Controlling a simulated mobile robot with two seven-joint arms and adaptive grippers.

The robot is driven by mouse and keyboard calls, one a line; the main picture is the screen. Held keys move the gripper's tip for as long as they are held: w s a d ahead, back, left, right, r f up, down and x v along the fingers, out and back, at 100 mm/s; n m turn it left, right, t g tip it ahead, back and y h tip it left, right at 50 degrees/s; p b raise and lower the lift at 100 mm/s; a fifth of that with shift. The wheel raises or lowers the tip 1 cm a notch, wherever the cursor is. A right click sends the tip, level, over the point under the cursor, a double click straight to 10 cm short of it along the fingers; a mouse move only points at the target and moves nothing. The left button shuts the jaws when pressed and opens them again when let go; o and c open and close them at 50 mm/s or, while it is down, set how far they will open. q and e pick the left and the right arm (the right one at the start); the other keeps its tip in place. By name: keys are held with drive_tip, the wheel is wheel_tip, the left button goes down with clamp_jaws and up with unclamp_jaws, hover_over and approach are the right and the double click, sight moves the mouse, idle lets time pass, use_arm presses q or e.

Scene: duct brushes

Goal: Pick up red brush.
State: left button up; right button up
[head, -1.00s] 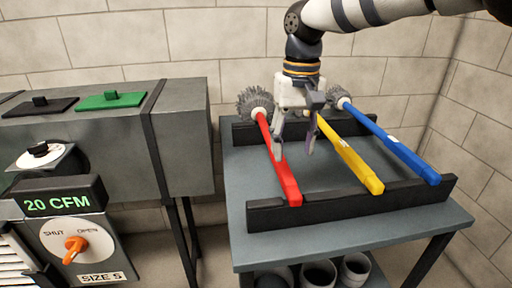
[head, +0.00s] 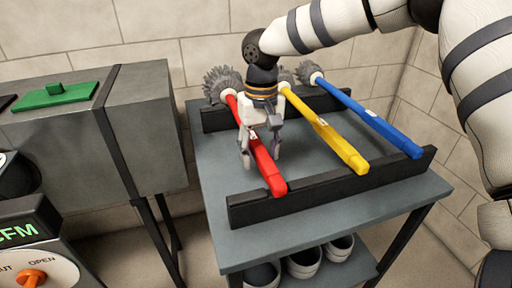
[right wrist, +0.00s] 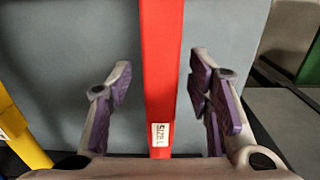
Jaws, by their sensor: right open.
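The red brush (head: 264,166) lies across the black rails of the table, its grey bristle head at the back left and its handle end toward the front. My right gripper (head: 261,160) is open over the handle, with one finger on each side of it. In the right wrist view the red handle (right wrist: 161,60) runs between the two purple-padded fingers, with a visible gap on both sides and a small size label. The gripper hides part of the handle in the head view. My left gripper is not in view.
A yellow brush (head: 335,143) and a blue brush (head: 375,122) lie to the right on the same rails. The front black rail (head: 325,190) borders the grey table (head: 215,180). A grey duct box (head: 145,125) stands at the left. Several round containers (head: 305,262) sit below.

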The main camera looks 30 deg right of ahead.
drive_tip(key=shift+r, duration=0.15)
drive_tip(key=shift+c, duration=0.6)
clamp_jaws()
